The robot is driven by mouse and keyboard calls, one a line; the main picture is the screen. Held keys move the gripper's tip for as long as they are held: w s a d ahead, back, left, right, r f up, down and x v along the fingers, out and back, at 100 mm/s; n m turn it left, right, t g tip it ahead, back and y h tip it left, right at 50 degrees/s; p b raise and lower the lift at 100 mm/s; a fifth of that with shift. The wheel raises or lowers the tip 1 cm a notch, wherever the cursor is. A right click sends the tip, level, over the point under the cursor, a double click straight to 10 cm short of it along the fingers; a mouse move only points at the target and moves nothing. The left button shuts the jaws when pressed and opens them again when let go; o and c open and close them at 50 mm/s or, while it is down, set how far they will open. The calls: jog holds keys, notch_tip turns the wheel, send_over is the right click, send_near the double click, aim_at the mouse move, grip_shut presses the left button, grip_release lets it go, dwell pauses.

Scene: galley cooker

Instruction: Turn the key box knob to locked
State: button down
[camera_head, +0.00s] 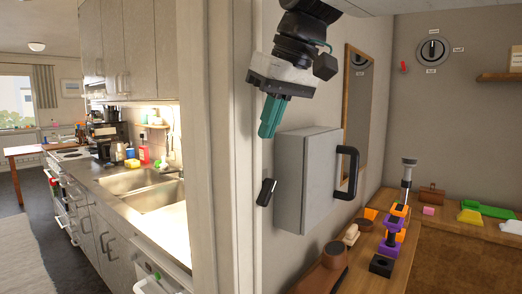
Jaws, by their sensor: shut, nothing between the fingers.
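A grey box (291,184), which looks like the key box, is mounted on the wall in the middle of the view. A black loop handle (347,173) is on its door. A small black knob (265,192) sticks out just left of the box, slightly tilted. I cannot tell whether it sits on the box's side or on the wall, and no lock marks are readable. My gripper (268,131) hangs above and apart from the knob, near the box's upper left corner. Its teal fingers point down, shut and empty.
A round dial (432,50) with small labels is on the far wall. A wooden bench (386,283) below the box carries blocks, a stacked purple-orange piece and other small items. A pale door frame (215,150) stands close on the left, with a kitchen counter (115,180) beyond.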

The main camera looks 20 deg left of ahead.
jog(key=c, duration=2.1)
grip_release()
jog(key=v, duration=0.3)
jog(key=shift+w+d+r, duration=0.15)
jog(key=shift+w+r, duration=0.05)
jog(key=shift+r, duration=0.1)
jog(key=o, duration=0.5)
jog(key=shift+w+d+r, duration=0.1)
jog(key=shift+d+r, duration=0.1)
jog(key=shift+d, duration=0.05)
jog(key=o, duration=0.3)
jog(key=w+d, duration=0.1)
jog(key=d, duration=0.2)
jog(key=shift+w+m, duration=0.35)
jog(key=shift+m, duration=0.05)
jog(key=m+g+y, duration=0.1)
jog(key=g+y, duration=0.2)
jog(key=y, duration=0.1)
send_near(271, 191)
jog(key=s+d+r, duration=0.1)
jog(key=s+d, duration=0.1)
jog(key=s, duration=0.2)
notch_tip(271, 191, down, 6)
jog(key=w+m+t+y, duration=0.1)
jog(key=w+t+y, duration=0.15)
jog(key=y, duration=0.35)
jog(key=shift+t, duration=0.25)
jog(key=x, duration=0.7)
jog(key=shift+s+a, duration=0.2)
jog(key=shift+a, duration=0.05)
